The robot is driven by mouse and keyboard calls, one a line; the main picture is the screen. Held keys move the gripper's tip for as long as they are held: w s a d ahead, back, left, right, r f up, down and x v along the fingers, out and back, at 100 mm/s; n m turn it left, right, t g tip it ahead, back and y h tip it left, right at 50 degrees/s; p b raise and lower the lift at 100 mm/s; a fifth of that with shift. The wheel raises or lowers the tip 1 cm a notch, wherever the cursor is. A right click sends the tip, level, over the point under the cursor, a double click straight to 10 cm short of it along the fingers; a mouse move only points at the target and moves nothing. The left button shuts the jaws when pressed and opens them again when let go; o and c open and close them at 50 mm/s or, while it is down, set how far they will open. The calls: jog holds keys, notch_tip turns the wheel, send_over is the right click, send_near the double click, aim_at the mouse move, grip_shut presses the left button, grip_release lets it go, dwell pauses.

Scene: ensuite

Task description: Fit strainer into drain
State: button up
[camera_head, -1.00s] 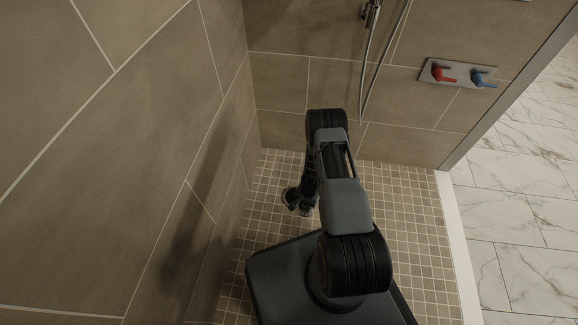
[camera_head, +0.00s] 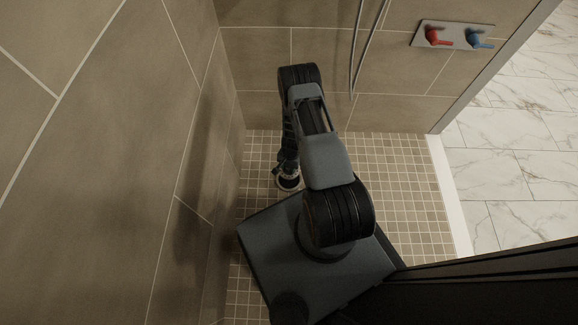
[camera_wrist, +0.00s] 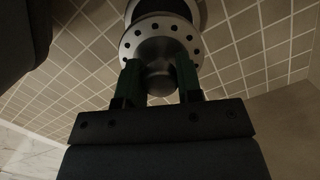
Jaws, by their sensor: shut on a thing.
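The strainer (camera_wrist: 160,45) is a round metal disc with a ring of small holes and a central knob. In the wrist view my gripper (camera_wrist: 160,68) is shut on its knob with two green fingers. A dark round opening with a pale rim, the drain (camera_wrist: 193,12), shows just behind the disc and is partly covered by it. I cannot tell whether the strainer touches the drain or hangs above it. In the head view my gripper points down at the shower floor, and the round shape at its tip (camera_head: 289,183) is too small to separate into strainer and drain.
The tiled shower floor (camera_head: 395,180) is clear to the right. A tiled wall (camera_head: 130,170) stands close on the left. The back wall carries a hose (camera_head: 354,60) and a valve plate with red and blue handles (camera_head: 453,36). A pale curb (camera_head: 450,195) edges the shower.

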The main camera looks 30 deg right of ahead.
aim_at(289, 172)
jog(key=shift+f+b, duration=2.45)
jog(key=shift+f, duration=0.4)
jog(key=shift+b, duration=0.3)
jog(key=shift+f+b, duration=0.35)
jog(key=shift+f, duration=1.8)
jog(key=o, duration=1.1)
jog(key=r+p, duration=0.2)
jog(key=r, duration=0.2)
jog(key=w+d+r+p, duration=0.1)
jog(key=r+p, duration=0.1)
jog(key=r, duration=0.3)
jog(key=r+p, duration=0.2)
jog(key=r, duration=0.2)
jog(key=shift+w+d+r, duration=0.15)
jog(key=shift+d+r, duration=0.2)
